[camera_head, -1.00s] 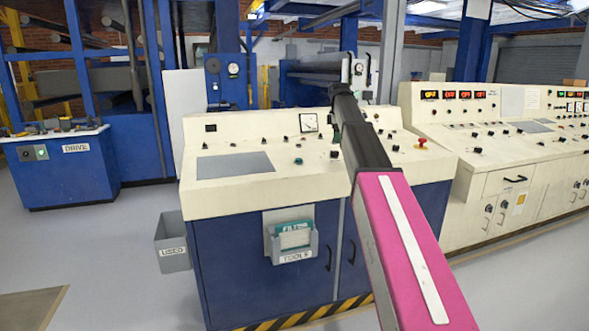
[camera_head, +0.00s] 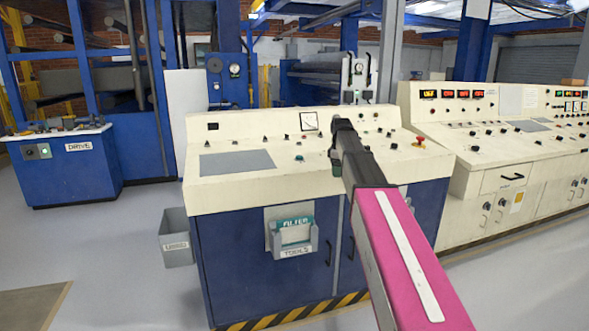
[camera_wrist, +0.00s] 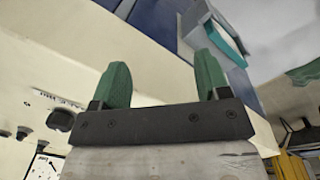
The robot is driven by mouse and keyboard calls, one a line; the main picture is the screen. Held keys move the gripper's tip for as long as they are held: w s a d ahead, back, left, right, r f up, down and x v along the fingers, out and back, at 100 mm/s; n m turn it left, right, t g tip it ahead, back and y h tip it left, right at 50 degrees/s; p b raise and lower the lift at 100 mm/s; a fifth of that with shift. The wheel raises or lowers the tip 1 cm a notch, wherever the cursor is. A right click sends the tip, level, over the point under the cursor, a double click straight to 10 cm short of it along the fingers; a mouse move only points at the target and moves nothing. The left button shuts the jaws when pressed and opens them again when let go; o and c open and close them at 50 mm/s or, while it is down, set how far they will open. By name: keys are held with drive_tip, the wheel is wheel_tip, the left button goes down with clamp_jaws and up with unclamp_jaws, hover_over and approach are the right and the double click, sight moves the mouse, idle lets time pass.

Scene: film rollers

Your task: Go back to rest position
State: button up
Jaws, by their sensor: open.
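My gripper (camera_head: 337,163) is at the far end of my pink and black arm, in front of the cream top of the middle control console (camera_head: 235,185) in the head view. Most of it is hidden by the arm there. In the wrist view, my gripper (camera_wrist: 161,66) has two green fingers set wide apart with nothing between them. The console's cream surface and blue front lie beyond the fingers.
A long cream panel (camera_head: 500,150) stands right, a blue drive cabinet (camera_head: 68,165) left. Floor at left is clear.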

drive_tip(key=s+f+m, duration=1.3)
drive_tip(key=s+f, duration=1.8)
drive_tip(key=f, duration=0.2)
drive_tip(key=shift+s+d+g, duration=0.3)
